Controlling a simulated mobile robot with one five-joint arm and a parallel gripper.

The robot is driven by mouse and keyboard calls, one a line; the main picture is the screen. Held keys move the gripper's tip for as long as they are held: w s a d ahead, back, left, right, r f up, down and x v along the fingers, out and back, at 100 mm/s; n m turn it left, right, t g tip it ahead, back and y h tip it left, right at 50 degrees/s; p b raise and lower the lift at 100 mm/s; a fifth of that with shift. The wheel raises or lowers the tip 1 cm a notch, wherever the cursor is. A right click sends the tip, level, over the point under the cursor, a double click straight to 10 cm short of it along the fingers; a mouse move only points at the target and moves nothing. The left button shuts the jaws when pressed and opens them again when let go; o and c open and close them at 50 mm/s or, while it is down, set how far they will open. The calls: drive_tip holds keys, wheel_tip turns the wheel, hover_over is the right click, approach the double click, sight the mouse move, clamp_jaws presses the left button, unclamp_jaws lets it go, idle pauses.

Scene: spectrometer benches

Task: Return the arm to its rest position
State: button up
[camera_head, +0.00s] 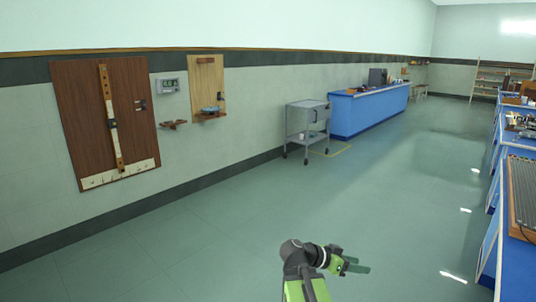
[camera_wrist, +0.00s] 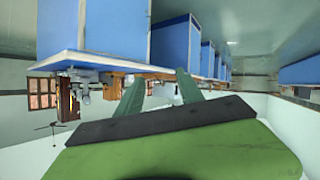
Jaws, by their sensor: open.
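My gripper (camera_head: 354,266) is at the lower middle of the head view, at the end of my green and grey arm. It hangs over open floor and points to the right. In the wrist view my gripper (camera_wrist: 163,92) shows two green fingers standing apart with nothing between them. The wrist picture appears upside down or strongly rolled, with blue benches (camera_wrist: 178,43) beyond the fingers. Nothing touches the gripper.
Blue benches (camera_head: 519,250) with equipment run along the right side. A grey cart (camera_head: 306,126) and a blue counter (camera_head: 368,108) stand along the left wall. A brown board (camera_head: 82,120) hangs on that wall. The green floor (camera_head: 200,240) between is clear.

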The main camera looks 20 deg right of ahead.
drive_tip(key=w+a+f+n+t+y, duration=0.15)
drive_tip(key=a+f+n+y, duration=0.3)
drive_tip(key=a, duration=0.75)
drive_tip(key=w+a+f+n+y, duration=0.35)
drive_tip(key=a+f+n, duration=0.2)
drive_tip(key=a, duration=0.75)
drive_tip(key=w+a+f+n+t+y, duration=0.1)
drive_tip(key=a+f+n+y, duration=0.4)
drive_tip(key=a, duration=0.7)
wheel_tip(320, 180, up, 14)
drive_tip(key=n+p, duration=0.2)
drive_tip(key=p, duration=1)
drive_tip(key=shift+f+p, duration=0.15)
drive_tip(key=shift+p, duration=0.2)
drive_tip(key=shift+a, duration=0.1)
